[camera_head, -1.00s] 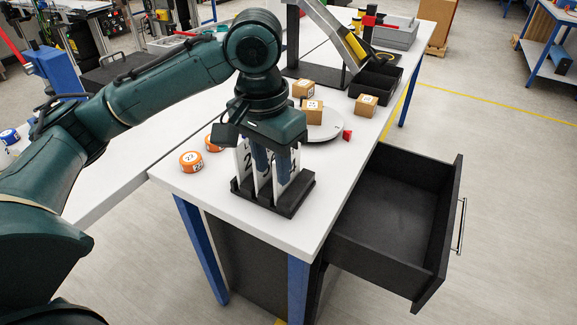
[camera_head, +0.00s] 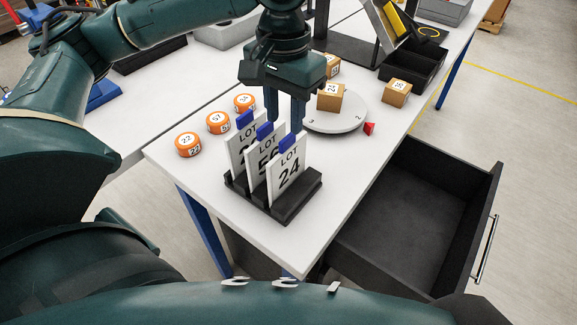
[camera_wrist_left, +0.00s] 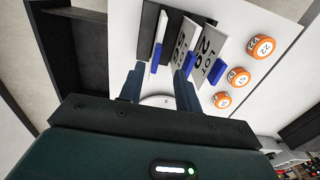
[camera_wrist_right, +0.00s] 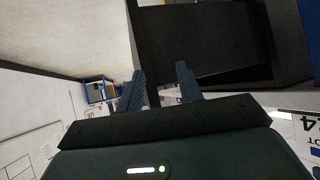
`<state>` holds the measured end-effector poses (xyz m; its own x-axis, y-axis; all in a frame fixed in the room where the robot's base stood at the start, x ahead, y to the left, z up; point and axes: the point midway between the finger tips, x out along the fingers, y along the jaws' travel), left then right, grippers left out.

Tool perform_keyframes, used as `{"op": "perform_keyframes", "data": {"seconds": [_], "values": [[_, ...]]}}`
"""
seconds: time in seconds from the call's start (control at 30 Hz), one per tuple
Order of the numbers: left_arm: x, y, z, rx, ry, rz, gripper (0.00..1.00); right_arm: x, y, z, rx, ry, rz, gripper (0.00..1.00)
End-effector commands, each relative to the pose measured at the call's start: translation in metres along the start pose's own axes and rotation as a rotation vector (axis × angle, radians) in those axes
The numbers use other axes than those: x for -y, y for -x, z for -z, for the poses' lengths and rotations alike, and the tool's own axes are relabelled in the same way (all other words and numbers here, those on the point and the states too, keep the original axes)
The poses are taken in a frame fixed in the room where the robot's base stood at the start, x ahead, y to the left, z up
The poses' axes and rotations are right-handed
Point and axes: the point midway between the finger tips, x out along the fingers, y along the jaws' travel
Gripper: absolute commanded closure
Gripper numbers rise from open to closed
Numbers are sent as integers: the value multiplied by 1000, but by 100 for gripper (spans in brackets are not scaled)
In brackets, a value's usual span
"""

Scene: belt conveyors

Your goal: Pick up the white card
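Three white cards stand upright in a black slotted rack (camera_head: 290,208). The front card (camera_head: 287,172) reads LOT 24, the middle card (camera_head: 265,155) LOT 56, and the rear card (camera_head: 236,149) is partly covered. Each has a blue tab on top. They also show in the left wrist view, the rear one (camera_wrist_left: 208,48) reading LOT. My left gripper (camera_head: 284,108) is open and empty, just behind the card tops in the head view; its fingers (camera_wrist_left: 158,85) are apart. My right gripper (camera_wrist_right: 159,80) is open and empty, facing a dark drawer (camera_wrist_right: 205,45).
Orange discs (camera_head: 188,145) lie left of the rack. Boxes (camera_head: 331,97) sit on and near a round plate (camera_head: 336,120), beside a small red piece (camera_head: 369,128). An open black drawer (camera_head: 410,215) juts out right of the white table (camera_head: 340,175).

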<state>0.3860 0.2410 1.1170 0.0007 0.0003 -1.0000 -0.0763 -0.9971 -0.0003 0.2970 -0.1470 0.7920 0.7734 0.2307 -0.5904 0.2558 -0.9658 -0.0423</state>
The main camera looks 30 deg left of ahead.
Motion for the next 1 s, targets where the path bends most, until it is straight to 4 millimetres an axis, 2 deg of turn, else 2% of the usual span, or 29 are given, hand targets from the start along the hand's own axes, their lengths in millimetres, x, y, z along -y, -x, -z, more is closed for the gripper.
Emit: {"op": "perform_keyframes", "data": {"seconds": [0.1,0.27,0.6,0.87,1.0], "values": [[0,-15,0,1,-1,0,66,0,1,-2,2,5,3,64],[-1,-24,-1,1,-3,0,66,-1,2,1,-5,14,4,64],[-6,-69,-3,1,-1,0,66,-3,-1,8,-19,18,3,64],[-6,-72,-3,-1,-2,0,66,-2,-2,8,-19,14,2,64],[-6,-72,-3,-1,-2,0,76,-1,-3,6,-16,10,2,64]]}}
